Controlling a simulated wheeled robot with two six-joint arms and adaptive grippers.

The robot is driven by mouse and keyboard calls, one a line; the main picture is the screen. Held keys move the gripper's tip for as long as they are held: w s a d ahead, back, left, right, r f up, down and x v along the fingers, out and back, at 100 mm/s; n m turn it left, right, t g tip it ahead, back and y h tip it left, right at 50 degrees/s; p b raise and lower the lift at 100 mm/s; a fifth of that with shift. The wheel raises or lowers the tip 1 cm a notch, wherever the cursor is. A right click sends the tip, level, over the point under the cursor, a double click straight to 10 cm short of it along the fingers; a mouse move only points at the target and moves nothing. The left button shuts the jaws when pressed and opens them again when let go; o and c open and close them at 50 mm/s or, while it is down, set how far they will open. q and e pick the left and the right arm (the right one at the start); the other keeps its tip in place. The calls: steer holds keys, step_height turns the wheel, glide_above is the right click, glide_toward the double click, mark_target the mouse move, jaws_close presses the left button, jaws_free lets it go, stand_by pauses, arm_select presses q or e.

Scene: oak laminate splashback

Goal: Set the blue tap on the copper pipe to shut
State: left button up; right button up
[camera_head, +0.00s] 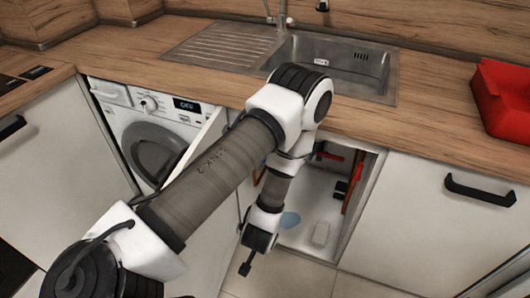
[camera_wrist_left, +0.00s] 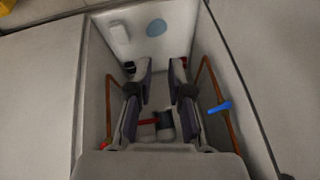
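The blue tap (camera_wrist_left: 220,107) shows in the left wrist view, on the copper pipe (camera_wrist_left: 207,78) along the right side of the cabinet. Its handle lies roughly across the pipe. In the head view the blue tap is hidden; my left arm covers part of the cabinet opening. My left gripper (camera_wrist_left: 161,75) is open and empty in the left wrist view, with the blue tap to the right of its right finger and apart from it. In the head view the left gripper (camera_head: 246,266) points down at the cabinet opening. My right gripper is not in view.
Another copper pipe (camera_wrist_left: 109,105) runs along the cabinet's left side in the left wrist view. A pale blue disc (camera_head: 290,220) is inside the cabinet. The sink (camera_head: 345,60) and a red bin (camera_head: 503,98) are above.

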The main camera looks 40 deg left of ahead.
arm_select(q)
steer(key=shift+w+r, duration=0.15)
steer(key=shift+w, duration=0.15)
jaws_close()
steer(key=w+a+r+n+t, duration=0.1)
steer(key=w+r+t, duration=0.2)
steer(key=w, duration=0.3)
steer(key=w+a+r+n+t+y, duration=0.1)
steer(key=w+r+t, duration=0.15)
steer(key=w, duration=0.45)
steer(key=w+r+n+t, duration=0.1)
steer(key=w+r+t, duration=0.1)
steer(key=w+t, duration=0.3)
steer(key=w+a+r+n+t+y+p, duration=0.1)
steer(key=w+a+r+n+t+y, duration=0.25)
steer(key=w+a, duration=0.35)
steer(key=s+a+f+m+t+p, duration=0.2)
steer(key=s+a+f, duration=0.9)
steer(key=s+a, duration=0.1)
steer(key=w+a+b, duration=0.2)
steer(key=w+b, duration=0.7)
steer(key=b, duration=0.9)
steer(key=shift+f, duration=0.45)
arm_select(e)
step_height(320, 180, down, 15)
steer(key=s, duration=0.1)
